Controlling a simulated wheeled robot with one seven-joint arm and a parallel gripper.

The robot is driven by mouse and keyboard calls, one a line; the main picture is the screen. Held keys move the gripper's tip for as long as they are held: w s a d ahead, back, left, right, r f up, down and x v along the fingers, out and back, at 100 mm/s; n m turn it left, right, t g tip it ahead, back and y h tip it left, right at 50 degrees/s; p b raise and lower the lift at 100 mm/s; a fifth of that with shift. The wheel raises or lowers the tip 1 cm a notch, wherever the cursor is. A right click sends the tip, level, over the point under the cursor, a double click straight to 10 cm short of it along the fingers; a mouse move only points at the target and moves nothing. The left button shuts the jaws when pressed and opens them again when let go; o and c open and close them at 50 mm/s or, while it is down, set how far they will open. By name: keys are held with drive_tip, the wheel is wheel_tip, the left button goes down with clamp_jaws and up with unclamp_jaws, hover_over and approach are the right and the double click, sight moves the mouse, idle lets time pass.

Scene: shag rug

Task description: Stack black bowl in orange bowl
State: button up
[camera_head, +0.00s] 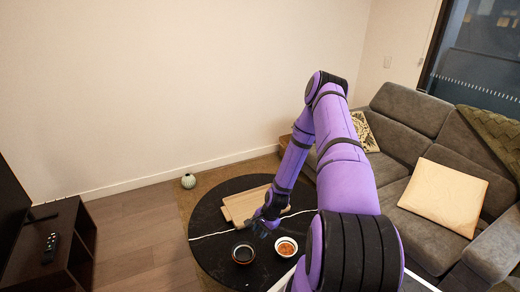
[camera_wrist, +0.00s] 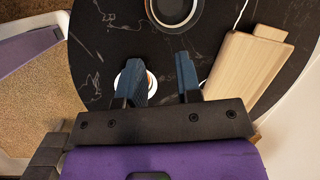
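The black bowl (camera_head: 243,254) sits on the round dark table, left of the orange bowl. The orange bowl (camera_head: 287,246) is white outside with an orange inside and stands to its right. My gripper (camera_head: 262,228) is above the table, apart from both bowls. In the wrist view my gripper (camera_wrist: 159,60) is open with two blue fingers and nothing between them. The black bowl (camera_wrist: 174,24) shows at the top edge there, partly cut off. The orange bowl (camera_wrist: 121,80) is mostly hidden behind the left finger.
A wooden board (camera_head: 242,206) lies on the round black table (camera_head: 213,255), and a thin white cable (camera_head: 212,234) crosses it. A grey sofa (camera_head: 425,233) stands at the right. A dark cabinet (camera_head: 70,225) with a remote (camera_head: 50,246) is at the left.

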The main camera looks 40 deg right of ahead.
drive_tip(key=w+a+r+n+h, duration=0.1)
drive_tip(key=w+r+n+h, duration=0.2)
drive_tip(key=r, duration=1.2)
drive_tip(key=w+r+n, duration=0.3)
drive_tip(key=r+n, duration=0.1)
drive_tip(key=r, duration=1.2)
drive_tip(key=s+a+r+n+t+h, duration=0.1)
drive_tip(key=s+a+r+n, duration=0.2)
drive_tip(key=r, duration=0.7)
drive_tip(key=s+a+r+n, duration=0.1)
drive_tip(key=s+a+r, duration=0.4)
drive_tip(key=r, duration=0.4)
drive_tip(key=s+a+r+n, duration=0.2)
drive_tip(key=s+a+r, duration=0.1)
drive_tip(key=s, duration=0.3)
drive_tip(key=s+a+r+n+t, duration=0.1)
drive_tip(key=s+a+r+n, duration=0.1)
drive_tip(key=s+r, duration=0.3)
drive_tip(key=s+a+r+n+t, duration=0.1)
drive_tip(key=s+a+r, duration=0.3)
drive_tip(key=s, duration=0.3)
drive_tip(key=shift+s+r+n+y, duration=0.25)
drive_tip(key=shift+r+n+y, duration=0.15)
drive_tip(key=shift+r, duration=0.05)
